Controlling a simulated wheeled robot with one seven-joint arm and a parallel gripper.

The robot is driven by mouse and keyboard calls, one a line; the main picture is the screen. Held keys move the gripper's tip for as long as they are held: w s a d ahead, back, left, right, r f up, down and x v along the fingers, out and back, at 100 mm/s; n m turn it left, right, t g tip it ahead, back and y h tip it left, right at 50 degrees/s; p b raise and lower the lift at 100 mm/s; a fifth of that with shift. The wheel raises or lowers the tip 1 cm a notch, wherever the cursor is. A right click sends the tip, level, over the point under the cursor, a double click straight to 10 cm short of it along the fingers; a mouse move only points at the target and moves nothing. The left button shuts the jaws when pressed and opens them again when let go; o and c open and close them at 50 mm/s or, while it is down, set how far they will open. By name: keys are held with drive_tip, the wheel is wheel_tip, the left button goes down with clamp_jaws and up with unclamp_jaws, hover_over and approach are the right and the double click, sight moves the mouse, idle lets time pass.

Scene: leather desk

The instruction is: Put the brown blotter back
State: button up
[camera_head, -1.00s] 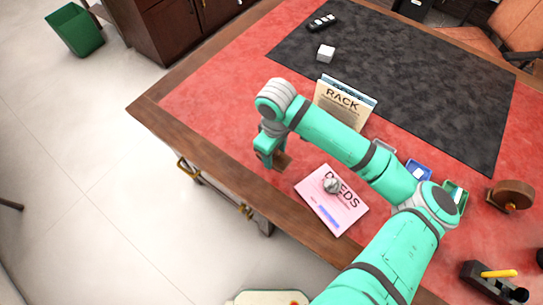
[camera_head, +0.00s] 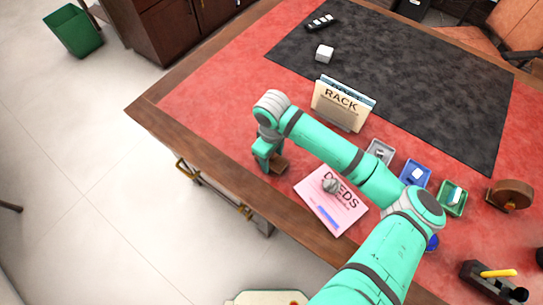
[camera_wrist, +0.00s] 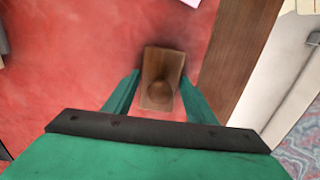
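The brown blotter, a small wooden block with a round knob on top, appears at my gripper in the head view (camera_head: 279,165). It also shows from above in the wrist view (camera_wrist: 162,66). It is over the red leather near the desk's wooden front edge. My gripper (camera_head: 267,165) points down at it. In the wrist view my gripper's green fingers (camera_wrist: 160,80) stand on either side of the block, with a narrow red gap at the left finger. Contact at the fingertips is unclear. Part of the block is hidden behind the fingers in the head view.
A pink DEEDS folder (camera_head: 347,212) with a grey lump (camera_head: 330,186) lies right of my gripper. A RACK file holder (camera_head: 340,105) stands behind. Small trays (camera_head: 416,173), a brown round item (camera_head: 510,195) and a black pad (camera_head: 400,75) are farther right and back.

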drive_tip(key=shift+o, duration=0.9)
drive_tip(key=shift+a, duration=0.15)
drive_tip(key=shift+d, duration=0.2)
drive_tip(key=shift+s+d+r, duration=0.1)
drive_tip(key=shift+r, duration=0.1)
wheel_tip(320, 180, up, 12)
